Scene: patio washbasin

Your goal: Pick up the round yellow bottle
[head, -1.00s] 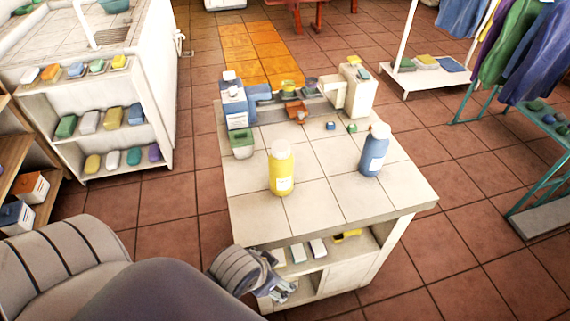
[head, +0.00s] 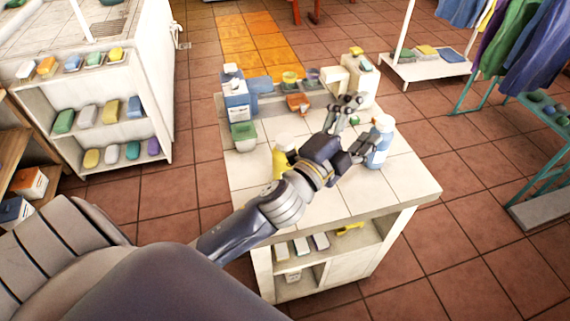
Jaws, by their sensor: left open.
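The round yellow bottle (head: 280,160) stands upright on the tiled counter (head: 405,183), with a pale cap. My left forearm and wrist hide its right side and lower part. My left gripper (head: 362,128) is open and empty over the counter, to the right of the yellow bottle. Its fingers point up and right, with one finger reaching in front of the blue bottle (head: 381,140). I cannot tell whether that finger touches the blue bottle. My right gripper is out of view.
A blue and white carton (head: 237,99), a green container (head: 244,136) and several small items stand along the counter's back. Shelves of soaps (head: 88,116) are on the left. A clothes rack (head: 540,60) is on the right.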

